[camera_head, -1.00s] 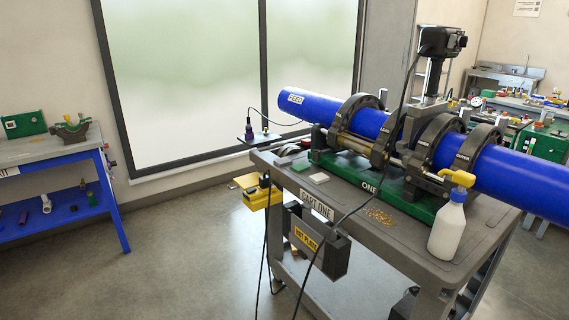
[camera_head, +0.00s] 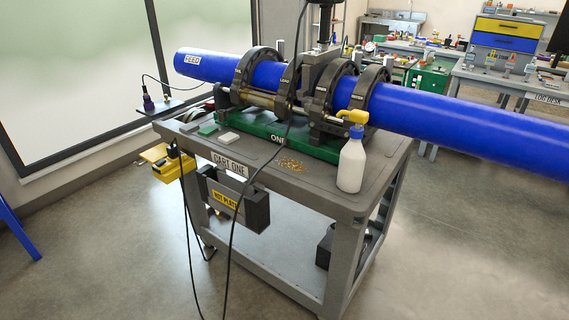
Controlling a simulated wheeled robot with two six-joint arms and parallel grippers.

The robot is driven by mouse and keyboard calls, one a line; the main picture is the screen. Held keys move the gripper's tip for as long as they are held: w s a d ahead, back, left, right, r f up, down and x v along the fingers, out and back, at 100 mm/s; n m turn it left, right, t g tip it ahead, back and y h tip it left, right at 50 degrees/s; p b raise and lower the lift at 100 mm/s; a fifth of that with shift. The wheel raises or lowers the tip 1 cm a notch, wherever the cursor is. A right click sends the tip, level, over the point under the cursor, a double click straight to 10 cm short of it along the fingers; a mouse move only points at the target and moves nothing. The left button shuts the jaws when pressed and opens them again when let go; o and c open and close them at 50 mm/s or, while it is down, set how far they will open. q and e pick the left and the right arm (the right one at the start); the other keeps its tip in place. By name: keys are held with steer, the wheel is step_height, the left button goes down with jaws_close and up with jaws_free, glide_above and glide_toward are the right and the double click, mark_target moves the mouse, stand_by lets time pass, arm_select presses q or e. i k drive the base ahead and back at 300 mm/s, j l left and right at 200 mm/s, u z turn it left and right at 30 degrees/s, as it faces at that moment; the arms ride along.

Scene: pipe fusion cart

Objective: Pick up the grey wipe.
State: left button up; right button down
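A small pale grey-white flat pad (camera_head: 229,138), which looks like the grey wipe, lies on the top of the cart (camera_head: 330,193) near its front left. It sits just in front of the green base of the pipe clamp machine. A similar green pad (camera_head: 208,129) lies just to its left, apart from it. Neither of my grippers is in view.
A white spray bottle (camera_head: 351,165) with a yellow head stands at the cart's right. Brown shavings (camera_head: 290,164) lie mid-cart. A long blue pipe (camera_head: 450,115) passes through the clamps and juts out right. Black cables (camera_head: 236,200) hang across the front. Floor in front is clear.

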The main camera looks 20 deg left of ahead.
mark_target(190, 127)
steer(key=i+j+u, duration=0.15)
steer(key=i+j, duration=0.55)
steer(key=i, duration=0.15)
